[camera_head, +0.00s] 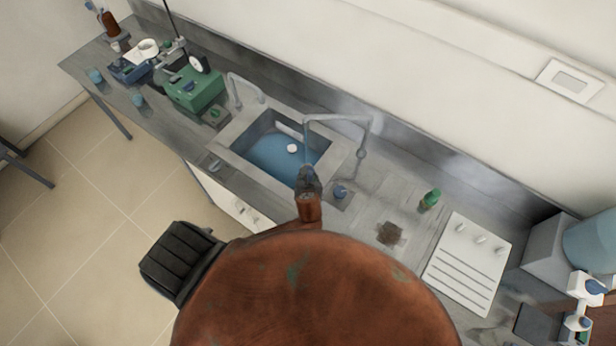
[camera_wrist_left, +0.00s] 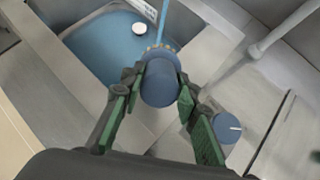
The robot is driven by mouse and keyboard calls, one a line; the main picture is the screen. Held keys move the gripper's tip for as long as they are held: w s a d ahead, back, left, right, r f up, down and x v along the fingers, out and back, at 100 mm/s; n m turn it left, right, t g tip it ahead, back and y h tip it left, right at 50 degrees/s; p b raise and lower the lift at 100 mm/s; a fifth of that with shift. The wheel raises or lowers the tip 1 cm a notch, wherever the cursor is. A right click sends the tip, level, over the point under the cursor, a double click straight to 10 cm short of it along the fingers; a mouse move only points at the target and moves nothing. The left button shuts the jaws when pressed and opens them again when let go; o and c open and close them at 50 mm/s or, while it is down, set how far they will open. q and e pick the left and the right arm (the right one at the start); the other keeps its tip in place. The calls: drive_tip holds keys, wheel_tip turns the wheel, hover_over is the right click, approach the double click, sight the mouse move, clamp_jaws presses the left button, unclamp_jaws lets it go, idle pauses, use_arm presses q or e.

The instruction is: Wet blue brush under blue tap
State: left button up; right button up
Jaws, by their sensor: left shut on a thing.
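The blue brush (camera_wrist_left: 162,84) is a thick blue cylinder with a pale bristle ring at its far end. My left gripper (camera_wrist_left: 158,88) is shut on it, one green-padded finger on each side. In the head view the left gripper (camera_head: 308,180) is at the sink's front right edge, and the brush is hardly distinguishable there. A curved grey tap (camera_head: 340,118) reaches over it. A thin blue stream (camera_wrist_left: 163,22) comes down to the bristle end of the brush. A blue round knob (camera_head: 341,191) sits right of the gripper; it also shows in the wrist view (camera_wrist_left: 227,128).
The sink (camera_head: 262,152) has a blue basin floor with a white disc (camera_head: 292,148). A second tap (camera_head: 240,90) stands at its left. A green bottle (camera_head: 430,199) and a white ridged board (camera_head: 466,262) are right. A green device (camera_head: 193,87) is left.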

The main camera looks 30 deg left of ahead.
use_arm(q)
drive_tip(key=shift+w+a+f, duration=0.15)
drive_tip(key=shift+w+a, duration=0.25)
drive_tip(key=shift+w, duration=0.3)
drive_tip(key=shift+w+a+f+b, duration=0.2)
drive_tip(key=shift+w+a+b, duration=0.05)
drive_tip(key=shift+w+b, duration=0.15)
drive_tip(key=shift+w+a+f+b, duration=0.2)
drive_tip(key=shift+w+a+b, duration=0.2)
drive_tip(key=shift+w+b, duration=0.25)
drive_tip(key=w+a+f+b, duration=0.1)
drive_tip(key=w+a+b, duration=0.3)
drive_tip(key=w, duration=0.4)
drive_tip(key=shift+a+f, duration=0.25)
drive_tip(key=shift+a, duration=0.2)
